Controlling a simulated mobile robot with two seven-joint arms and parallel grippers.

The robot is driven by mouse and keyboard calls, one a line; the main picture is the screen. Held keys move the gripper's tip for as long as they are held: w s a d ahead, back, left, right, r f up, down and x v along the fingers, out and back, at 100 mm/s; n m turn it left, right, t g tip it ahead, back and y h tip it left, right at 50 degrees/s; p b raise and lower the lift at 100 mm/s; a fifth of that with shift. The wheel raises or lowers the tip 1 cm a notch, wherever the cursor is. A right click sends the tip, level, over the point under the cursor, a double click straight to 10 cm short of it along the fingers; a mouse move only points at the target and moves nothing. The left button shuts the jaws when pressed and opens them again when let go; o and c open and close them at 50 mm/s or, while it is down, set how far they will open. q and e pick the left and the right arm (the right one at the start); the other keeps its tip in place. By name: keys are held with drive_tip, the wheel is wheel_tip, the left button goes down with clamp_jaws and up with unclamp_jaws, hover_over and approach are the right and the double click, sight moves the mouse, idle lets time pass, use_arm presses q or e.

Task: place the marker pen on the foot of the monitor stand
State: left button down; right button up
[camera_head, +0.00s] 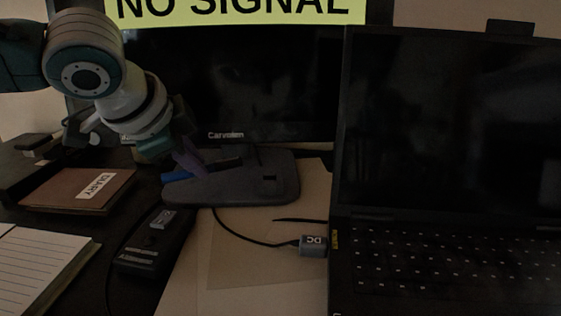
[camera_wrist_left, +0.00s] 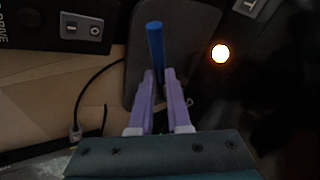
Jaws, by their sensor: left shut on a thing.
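The marker pen (camera_head: 177,175) is blue with a dark part, and lies level at the left part of the monitor stand's foot. The foot (camera_head: 284,185) is a dark grey rounded plate below the monitor. My left gripper (camera_head: 190,162) has purple fingers and is shut on the pen, over the foot. In the left wrist view the pen's blue end (camera_wrist_left: 155,45) sticks out past the fingers (camera_wrist_left: 158,90), with the foot (camera_wrist_left: 190,35) behind it. I cannot tell whether the pen touches the foot. My right gripper is not in view.
The monitor (camera_head: 270,90) stands behind the foot, with a yellow NO SIGNAL sign (camera_head: 240,10) on top. A laptop (camera_head: 450,140) is at the right. A black device (camera_head: 155,245), a DC plug (camera_head: 313,244), a brown diary (camera_head: 80,188) and a notepad (camera_head: 40,265) lie around the foot.

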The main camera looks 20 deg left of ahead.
use_arm(q)
drive_tip(key=shift+w, duration=0.3)
drive_tip(key=shift+a+f, duration=0.1)
drive_tip(key=shift+f, duration=0.25)
wheel_tip(320, 180, down, 3)
drive_tip(key=shift+f+b, duration=0.1)
drive_tip(key=shift+b, duration=0.7)
drive_tip(key=c, duration=1.3)
unclamp_jaws()
drive_tip(key=o, duration=0.4)
